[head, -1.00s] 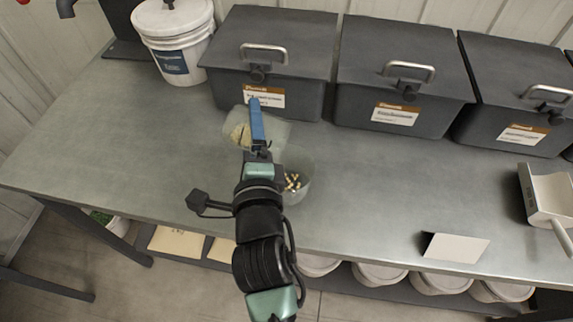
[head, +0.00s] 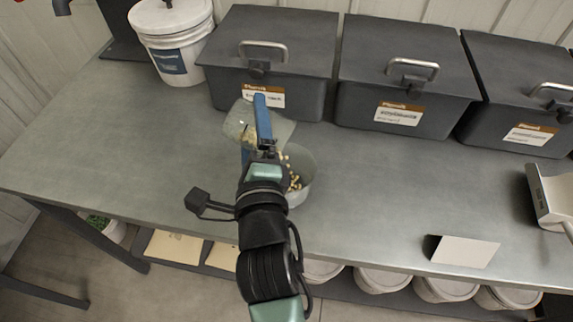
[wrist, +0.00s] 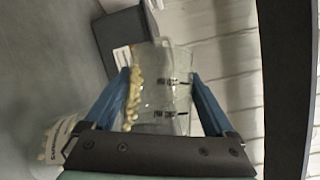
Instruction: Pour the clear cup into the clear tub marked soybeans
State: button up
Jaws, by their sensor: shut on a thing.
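My gripper (head: 254,128) is shut on the clear cup (head: 236,124), one blue finger on each side. The cup is strongly tilted, its right end over the clear tub (head: 306,184). In the wrist view the cup (wrist: 165,88) is between the fingers, with pale seeds along its left side. The tub stands on the bench, partly hidden by my arm. Pale and dark seeds show in it, and pale seeds show by its upper left rim. In the wrist view the tub (wrist: 55,150) is at lower left with blurred lettering.
Three grey lidded bins (head: 268,40) (head: 405,65) (head: 520,85) stand behind, the nearest close to the cup. A white bucket (head: 172,45) is at back left. A blank card (head: 465,252) and a scoop (head: 548,198) lie to the right. The bench (head: 120,150) is clear at left.

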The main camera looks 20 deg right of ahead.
jog(key=shift+s+d+r+m+t+b, duration=0.2)
jog(key=shift+m+t+b, duration=0.15)
jog(key=shift+b, duration=0.55)
jog(key=p, duration=0.1)
jog(key=r+p, duration=0.1)
jog(key=p, duration=0.1)
jog(key=shift+w+a, duration=0.2)
jog(key=shift+a, duration=0.05)
jog(key=n+p, duration=0.1)
jog(key=g+p, duration=0.1)
jog(key=shift+w+a+f+n+p, duration=0.2)
jog(key=shift+f+n+p, duration=0.05)
jog(key=shift+n+p, duration=0.1)
jog(key=shift+w+a+f+n+g+p, duration=0.1)
jog(key=shift+f+n+g+p, duration=0.2)
jog(key=shift+f+g+p, duration=0.1)
jog(key=shift+f+b, duration=0.3)
jog(key=shift+f, duration=0.1)
jog(key=shift+w+n+p, duration=0.1)
jog(key=shift+n+p, duration=0.2)
jog(key=shift+p, duration=0.25)
